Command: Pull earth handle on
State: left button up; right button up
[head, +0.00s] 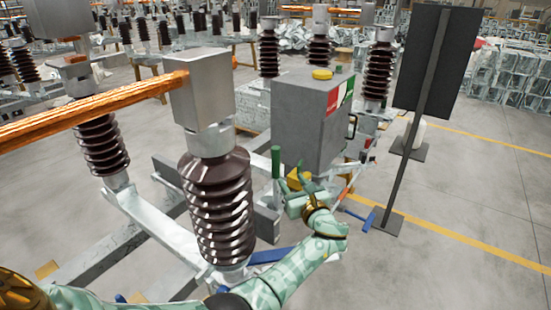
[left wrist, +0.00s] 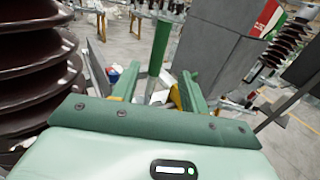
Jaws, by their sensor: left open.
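The earth handle (head: 276,164) is a green upright grip in front of the grey mechanism box, right of the near brown insulator. In the left wrist view the green handle (left wrist: 160,46) stands upright, slightly tilted, and lines up between my two fingers; I cannot tell how far beyond the fingertips it is. My left gripper (head: 298,179) is open, just right of the handle in the head view. Its fingers also show in the left wrist view (left wrist: 158,84), apart and with no visible contact on the handle. My right gripper is not in view.
The grey box (head: 310,125) with a yellow knob and red-green label stands behind the handle. A ribbed brown insulator (head: 217,205) stands close on the left, under an orange bar (head: 90,115). A dark panel (head: 425,65) on a post stands right. Open floor lies farther right.

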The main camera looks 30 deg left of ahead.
aim_at(278, 164)
pick_arm(q)
jog(key=b+x, duration=0.1)
jog(key=x, duration=0.5)
jog(key=b+x, duration=0.2)
jog(key=x, duration=0.3)
jog(key=shift+w+a+f, duration=0.25)
jog(key=shift+w+a, duration=0.45)
jog(key=shift+a, duration=0.15)
jog(key=shift+r, duration=0.1)
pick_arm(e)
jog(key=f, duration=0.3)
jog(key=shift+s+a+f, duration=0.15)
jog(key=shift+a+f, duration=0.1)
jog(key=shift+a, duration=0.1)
pick_arm(q)
jog(key=shift+d, duration=0.1)
jog(key=c, duration=0.9)
grip_shut()
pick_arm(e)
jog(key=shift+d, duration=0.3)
